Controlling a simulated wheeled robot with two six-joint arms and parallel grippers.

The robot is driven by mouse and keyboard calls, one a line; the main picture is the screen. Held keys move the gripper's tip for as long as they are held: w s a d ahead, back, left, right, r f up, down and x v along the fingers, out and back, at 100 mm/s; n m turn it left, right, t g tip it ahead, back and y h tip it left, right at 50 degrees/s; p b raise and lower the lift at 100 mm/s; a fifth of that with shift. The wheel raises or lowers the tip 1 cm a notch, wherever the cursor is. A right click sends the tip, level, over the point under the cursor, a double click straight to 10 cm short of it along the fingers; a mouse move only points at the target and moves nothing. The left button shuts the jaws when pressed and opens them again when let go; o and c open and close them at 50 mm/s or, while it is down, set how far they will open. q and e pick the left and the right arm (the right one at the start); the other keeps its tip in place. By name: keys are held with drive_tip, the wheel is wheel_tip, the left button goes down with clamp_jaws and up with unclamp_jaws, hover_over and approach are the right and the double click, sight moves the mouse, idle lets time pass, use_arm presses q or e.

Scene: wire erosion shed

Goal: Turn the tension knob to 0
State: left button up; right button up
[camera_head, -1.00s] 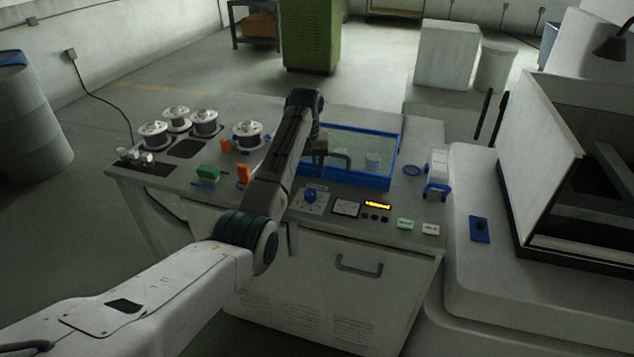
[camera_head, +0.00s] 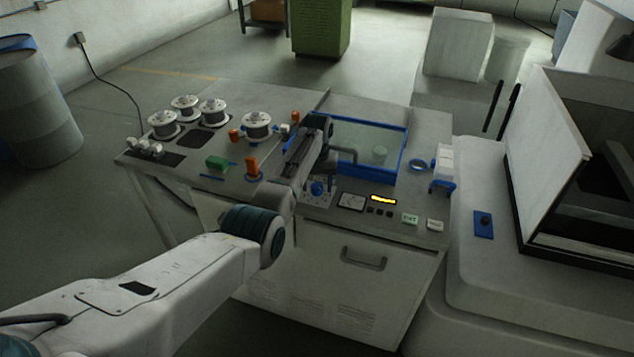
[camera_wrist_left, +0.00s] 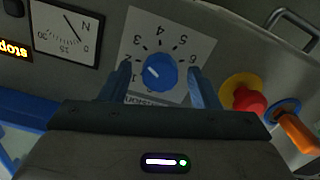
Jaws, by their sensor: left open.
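The tension knob (camera_head: 317,188) is a round blue knob on a pale dial plate on the front panel of the machine. In the left wrist view the knob (camera_wrist_left: 160,72) has a short white mark on its left side, pointing up-left, roughly toward the 2. Printed numbers ring it; part of the dial and its label are hidden by my gripper. My left gripper (camera_wrist_left: 160,84) is open, one finger on each side of the knob. I cannot tell whether the fingers touch it. My right gripper is not in view.
A needle meter (camera_head: 351,201) and an amber display (camera_head: 384,199) sit right of the knob. In the wrist view a red button (camera_wrist_left: 249,102) and an orange-handled part (camera_wrist_left: 298,133) are close on the right. A blue-framed tank (camera_head: 398,160) lies behind; wire spools (camera_head: 257,127) stand at left.

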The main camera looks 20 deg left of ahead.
use_arm(q)
drive_tip(key=c, duration=1)
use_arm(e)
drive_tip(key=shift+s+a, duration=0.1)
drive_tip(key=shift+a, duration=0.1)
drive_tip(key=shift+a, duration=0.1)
